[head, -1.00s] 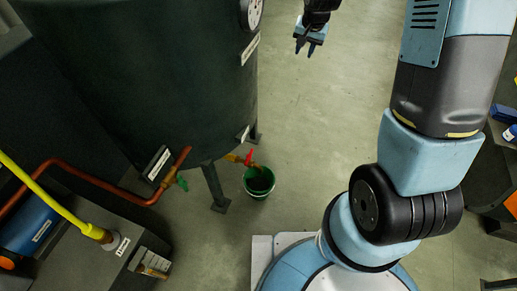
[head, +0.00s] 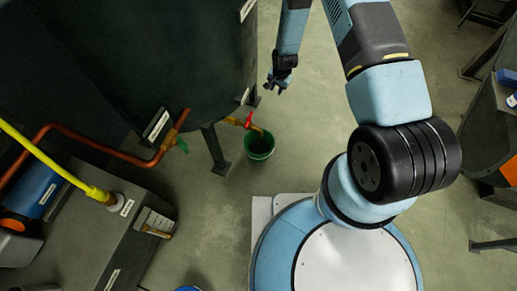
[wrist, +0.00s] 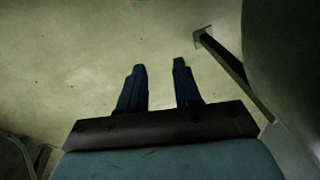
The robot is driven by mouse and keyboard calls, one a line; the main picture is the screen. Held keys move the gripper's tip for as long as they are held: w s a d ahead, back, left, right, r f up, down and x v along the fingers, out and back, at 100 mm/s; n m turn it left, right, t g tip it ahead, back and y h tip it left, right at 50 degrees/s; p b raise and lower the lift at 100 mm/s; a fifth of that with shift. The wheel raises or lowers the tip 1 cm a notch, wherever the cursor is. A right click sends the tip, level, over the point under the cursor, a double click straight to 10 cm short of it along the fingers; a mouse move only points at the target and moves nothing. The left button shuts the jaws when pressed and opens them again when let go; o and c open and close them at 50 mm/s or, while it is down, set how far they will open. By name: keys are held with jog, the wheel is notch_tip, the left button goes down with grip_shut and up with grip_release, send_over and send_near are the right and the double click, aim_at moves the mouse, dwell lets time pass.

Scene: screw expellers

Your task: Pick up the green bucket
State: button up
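The green bucket (head: 260,146) stands upright on the floor under the red-handled tap at the foot of the large dark tank. Its inside looks dark.
The dark tank (head: 160,60) stands close on the left. Its leg (head: 214,150) reaches the floor beside the bucket. The red-handled tap (head: 246,121) overhangs the bucket's left side. A copper pipe (head: 90,143) runs left. The floor right of the bucket is clear.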

jog(key=s+f+m, duration=0.1)
jog(key=s+f, duration=0.4)
jog(key=f, duration=0.3)
jog(key=s+f+g, duration=0.1)
jog(key=s+f, duration=0.3)
jog(key=f, duration=0.3)
jog(key=s+f+m, duration=0.1)
jog(key=s+f, duration=0.4)
jog(key=f, duration=0.3)
jog(key=shift+w+a+f, duration=0.2)
jog(key=shift+a+f, duration=0.1)
jog(key=shift+f, duration=2)
jog(key=shift+w+a+f, duration=0.15)
jog(key=shift+a+f, duration=0.1)
jog(key=shift+f, duration=2)
jog(key=shift+w+a+f, duration=0.2)
jog(key=shift+a+f, duration=0.1)
jog(key=shift+f, duration=2)
jog(key=c, duration=0.6)
grip_shut()
jog(key=shift+w, duration=0.1)
